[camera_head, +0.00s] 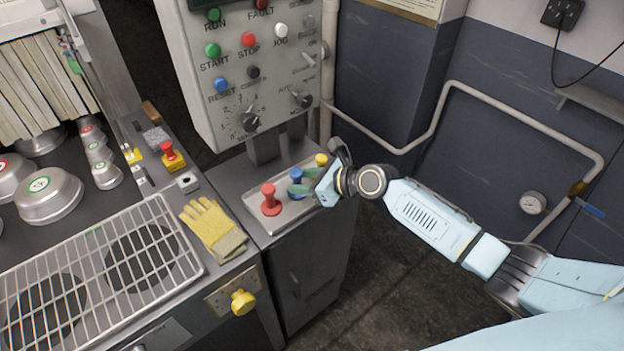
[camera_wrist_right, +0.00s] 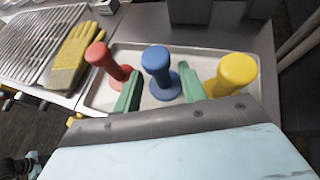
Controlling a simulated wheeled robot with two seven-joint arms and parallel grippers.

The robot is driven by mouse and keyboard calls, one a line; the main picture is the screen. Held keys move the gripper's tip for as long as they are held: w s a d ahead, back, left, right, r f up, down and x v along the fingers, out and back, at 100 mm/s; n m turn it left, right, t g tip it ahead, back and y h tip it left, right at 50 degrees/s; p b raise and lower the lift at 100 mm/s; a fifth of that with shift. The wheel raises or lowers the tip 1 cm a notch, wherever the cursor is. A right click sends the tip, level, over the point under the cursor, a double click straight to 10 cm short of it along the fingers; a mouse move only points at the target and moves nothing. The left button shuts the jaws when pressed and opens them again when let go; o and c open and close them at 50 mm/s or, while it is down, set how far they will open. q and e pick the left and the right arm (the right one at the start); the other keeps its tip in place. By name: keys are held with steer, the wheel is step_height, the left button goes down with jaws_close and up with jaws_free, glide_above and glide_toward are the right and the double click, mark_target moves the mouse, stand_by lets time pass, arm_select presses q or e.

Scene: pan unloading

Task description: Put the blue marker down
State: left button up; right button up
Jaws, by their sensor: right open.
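The blue marker (camera_head: 296,175) stands upright on the metal tray (camera_head: 252,208), between the red marker (camera_head: 270,203) on the left and the yellow marker (camera_head: 321,160) on the right. In the right wrist view the blue marker (camera_wrist_right: 156,62) has its round base on the tray floor. My right gripper (camera_head: 304,184) is open, with its green fingers either side of the blue marker; they show gaps to it in the wrist view (camera_wrist_right: 160,92). In the head view the fingers partly hide the blue marker. My left gripper is not in view.
The tray sits on a grey cabinet below a control panel (camera_head: 250,60). Yellow gloves (camera_head: 212,228) and a wire rack (camera_head: 160,262) lie to the left. A yellow knob (camera_head: 243,302) juts from the bench front. A pipe and gauge (camera_head: 533,203) are on the right wall.

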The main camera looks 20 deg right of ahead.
steer(key=p+v, duration=0.1)
steer(key=v, duration=1.1)
steer(key=shift+p, duration=0.3)
steer(key=shift+d+r, duration=0.1)
steer(key=s+d+f+n+h, duration=0.2)
steer(key=f+n, duration=0.1)
steer(key=f, duration=0.4)
steer(key=s+d+f+n+g+h, duration=0.1)
steer(key=s+d+f+n, duration=0.15)
steer(key=f, duration=0.55)
steer(key=s+d+f+n+h, duration=0.1)
steer(key=d+f+n+h, duration=0.15)
steer(key=f, duration=0.45)
steer(key=s+d+f+n+g+h, duration=0.1)
steer(key=s+f+n+g, duration=0.1)
steer(key=s+f+n, duration=0.5)
steer(key=s+a+f+n+g, duration=0.1)
steer(key=s+f+n, duration=0.4)
steer(key=s, duration=0.5)
steer(key=s+a+f+n+g+h, duration=0.1)
steer(key=s+f+n, duration=0.4)
steer(key=s, duration=0.5)
steer(key=s+a+f+n+g, duration=0.3)
steer(key=s+a+f+n, duration=0.1)
steer(key=s, duration=0.6)
step_height(320, 180, down, 2)
steer(key=shift+s+a+f+n+h, duration=0.1)
steer(key=shift+s+a+n+h, duration=0.1)
steer(key=shift+s+n+h, duration=0.3)
steer(key=shift+w, duration=0.15)
